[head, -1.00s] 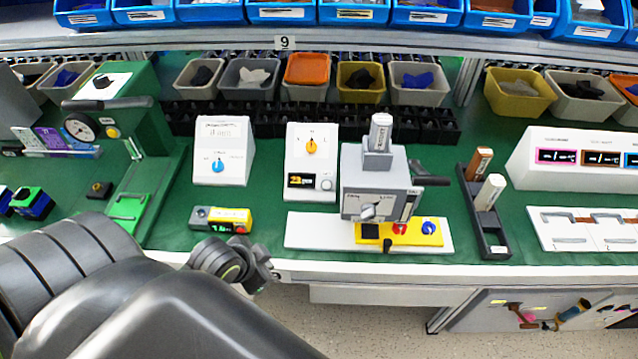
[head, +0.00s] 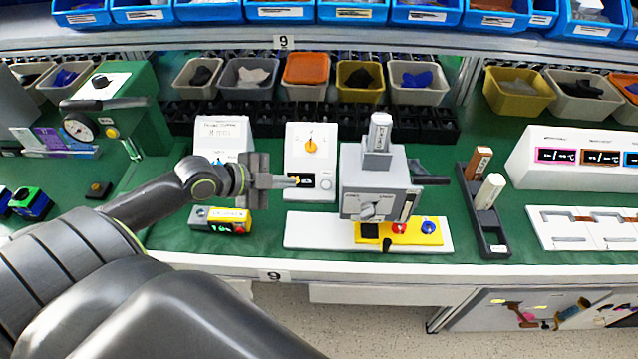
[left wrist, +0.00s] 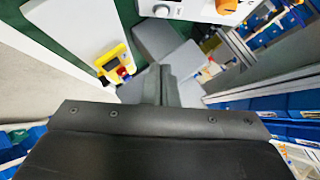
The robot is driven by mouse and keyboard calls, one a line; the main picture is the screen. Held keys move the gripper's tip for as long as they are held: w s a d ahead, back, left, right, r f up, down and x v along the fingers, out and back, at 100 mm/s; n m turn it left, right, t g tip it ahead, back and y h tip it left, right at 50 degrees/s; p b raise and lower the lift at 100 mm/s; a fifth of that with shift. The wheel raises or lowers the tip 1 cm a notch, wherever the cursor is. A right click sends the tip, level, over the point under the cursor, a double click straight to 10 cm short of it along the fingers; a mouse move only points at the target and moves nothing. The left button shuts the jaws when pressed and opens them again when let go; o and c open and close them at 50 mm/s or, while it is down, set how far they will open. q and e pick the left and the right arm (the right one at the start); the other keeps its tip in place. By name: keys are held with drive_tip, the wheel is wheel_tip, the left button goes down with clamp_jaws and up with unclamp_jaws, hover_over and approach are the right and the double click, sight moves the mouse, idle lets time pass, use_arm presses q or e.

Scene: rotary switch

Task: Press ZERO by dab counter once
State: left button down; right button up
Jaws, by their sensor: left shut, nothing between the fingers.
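I cannot read a ZERO label, so which unit is the dab counter is unclear. A yellow panel (head: 409,232) with a dark display, a red button (head: 398,229) and a blue button (head: 428,227) lies on the white base below the grey press (head: 378,183). The panel also shows in the left wrist view (left wrist: 108,58). My left gripper (head: 296,181) is shut and empty, pointing right. In the head view it overlaps the display of the white box (head: 311,160) with an orange knob and a round white knob. It appears apart from the panel. My right gripper is out of view.
Another white box (head: 222,135) is partly hidden behind my arm. A black holder (head: 484,222) with two upright pieces stands right of the press. Bins line the back.

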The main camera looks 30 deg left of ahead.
use_arm(q)
drive_tip(key=shift+w, duration=0.1)
drive_tip(key=p, duration=0.1)
approach(326, 185)
drive_tip(key=w+d, duration=0.2)
drive_tip(key=w+d+f, duration=0.1)
drive_tip(key=w+d, duration=0.1)
drive_tip(key=shift+f, duration=0.25)
drive_tip(key=shift+w+a+f, duration=0.4)
drive_tip(key=shift+w+f, duration=0.1)
drive_tip(key=shift+f, duration=0.3)
